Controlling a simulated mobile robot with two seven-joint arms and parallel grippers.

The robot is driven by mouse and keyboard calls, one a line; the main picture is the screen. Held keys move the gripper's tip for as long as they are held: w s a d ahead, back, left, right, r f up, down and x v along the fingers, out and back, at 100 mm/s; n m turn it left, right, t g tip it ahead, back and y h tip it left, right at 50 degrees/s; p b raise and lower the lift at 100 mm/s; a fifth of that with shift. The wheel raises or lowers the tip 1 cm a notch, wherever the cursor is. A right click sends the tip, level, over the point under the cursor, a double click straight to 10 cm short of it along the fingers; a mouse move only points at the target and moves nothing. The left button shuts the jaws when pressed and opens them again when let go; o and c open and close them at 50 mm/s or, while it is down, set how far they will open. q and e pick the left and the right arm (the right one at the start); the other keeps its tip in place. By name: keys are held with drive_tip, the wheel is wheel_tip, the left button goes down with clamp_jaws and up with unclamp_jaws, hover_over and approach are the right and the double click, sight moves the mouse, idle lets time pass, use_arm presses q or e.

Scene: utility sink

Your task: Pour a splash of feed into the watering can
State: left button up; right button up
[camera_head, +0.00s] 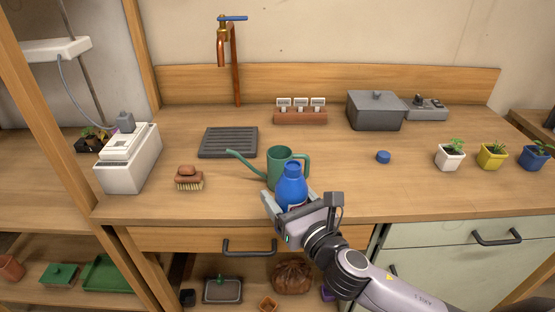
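The green watering can (280,163) stands on the wooden counter, its long spout pointing left and its handle on the right. A blue feed bottle (291,187) is upright just in front of the can and hides part of its body. My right gripper (292,208) comes in from the lower right and is closed around the bottle's lower part. I cannot tell whether the bottle touches the counter or the can. A small blue cap (383,157) lies on the counter to the right. My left gripper is not in view.
A dark drain tray (229,142), a brush (189,179) and a white device (129,158) are on the left. A copper tap (230,52) rises behind. A grey box (375,110) stands at the back right, and potted plants (491,156) at the right. Counter around the cap is clear.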

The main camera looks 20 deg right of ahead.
drive_tip(key=w+a+n+y+b, duration=0.2)
drive_tip(key=w+a, duration=0.4)
drive_tip(key=w, duration=0.3)
drive_tip(key=shift+w+r+n+g+y+b, duration=0.45)
drive_tip(key=shift+y+b, duration=0.2)
drive_tip(key=shift+y, duration=0.15)
drive_tip(key=shift+r+m, duration=0.1)
drive_tip(key=shift+m, duration=0.35)
drive_tip(key=m, duration=0.4)
drive_tip(key=r+m+g, duration=0.1)
drive_tip(key=m, duration=0.3)
drive_tip(key=shift+w+d+r+g, duration=0.1)
drive_tip(key=shift+d+r+g, duration=0.1)
drive_tip(key=shift+g, duration=0.05)
drive_tip(key=shift+s+a+f+m+g+y+b, duration=0.15)
drive_tip(key=shift+a+m+b, duration=0.15)
drive_tip(key=shift+m, duration=0.3)
drive_tip(key=shift+s+a+f+m+g+y+b, duration=0.15)
drive_tip(key=shift+m+b, duration=0.1)
drive_tip(key=shift+m, duration=0.35)
idle(2.8)
